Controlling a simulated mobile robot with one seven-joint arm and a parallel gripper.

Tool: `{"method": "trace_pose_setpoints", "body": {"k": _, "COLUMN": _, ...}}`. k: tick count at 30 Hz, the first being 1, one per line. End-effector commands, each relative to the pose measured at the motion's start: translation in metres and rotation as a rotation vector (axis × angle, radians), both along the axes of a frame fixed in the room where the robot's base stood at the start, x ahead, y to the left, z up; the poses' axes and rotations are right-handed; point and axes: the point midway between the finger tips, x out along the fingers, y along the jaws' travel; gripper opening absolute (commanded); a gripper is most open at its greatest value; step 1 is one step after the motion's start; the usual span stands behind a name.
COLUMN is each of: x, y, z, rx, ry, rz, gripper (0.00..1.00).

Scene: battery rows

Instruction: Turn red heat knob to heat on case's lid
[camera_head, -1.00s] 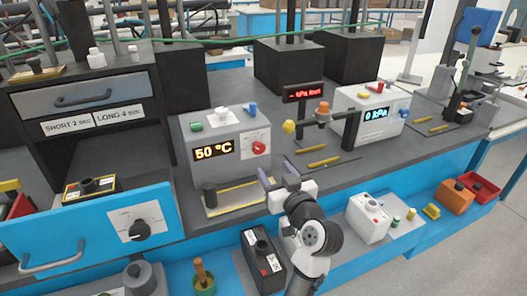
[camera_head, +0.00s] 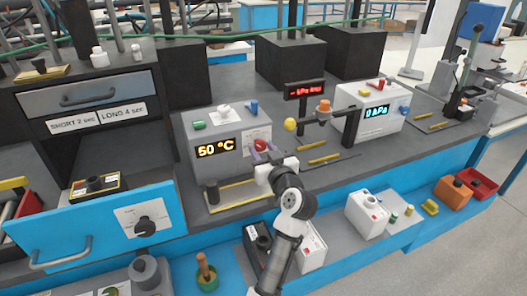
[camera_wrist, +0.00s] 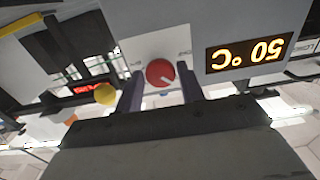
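The red heat knob (camera_head: 260,145) sits on a white label plate on the front of the grey case (camera_head: 228,165). Beside it the case's display (camera_head: 215,148) reads 50 °C. In the wrist view the red knob (camera_wrist: 160,73) shows a pale pointer mark, with small label text on both sides that I cannot read. My gripper (camera_head: 262,152) is in front of the knob. In the wrist view its two purple fingers (camera_wrist: 161,88) stand apart, one on each side of the knob, with gaps showing. The fingers partly hide the knob in the head view.
The case top carries green, white and blue parts (camera_head: 223,112). A yellow ball (camera_head: 290,124) on a stand is close right. An open blue drawer (camera_head: 95,225) juts out at left.

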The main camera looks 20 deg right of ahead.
Motion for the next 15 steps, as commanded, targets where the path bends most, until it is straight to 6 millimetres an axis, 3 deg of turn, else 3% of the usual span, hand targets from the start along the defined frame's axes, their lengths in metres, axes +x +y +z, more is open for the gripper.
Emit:
{"method": "trace_pose_setpoints", "body": {"k": 1, "x": -0.0001, "y": 0.0, "z": 0.0, "rx": 0.0, "ry": 0.0, "rz": 0.0, "gripper": 0.31}}
{"method": "trace_pose_setpoints", "body": {"k": 6, "x": -0.0002, "y": 0.0, "z": 0.0, "rx": 0.0, "ry": 0.0, "rz": 0.0, "gripper": 0.11}}
{"method": "trace_pose_setpoints", "body": {"k": 15, "x": -0.0001, "y": 0.0002, "z": 0.0002, "rx": 0.046, "ry": 0.002, "rz": 0.001, "gripper": 0.11}}
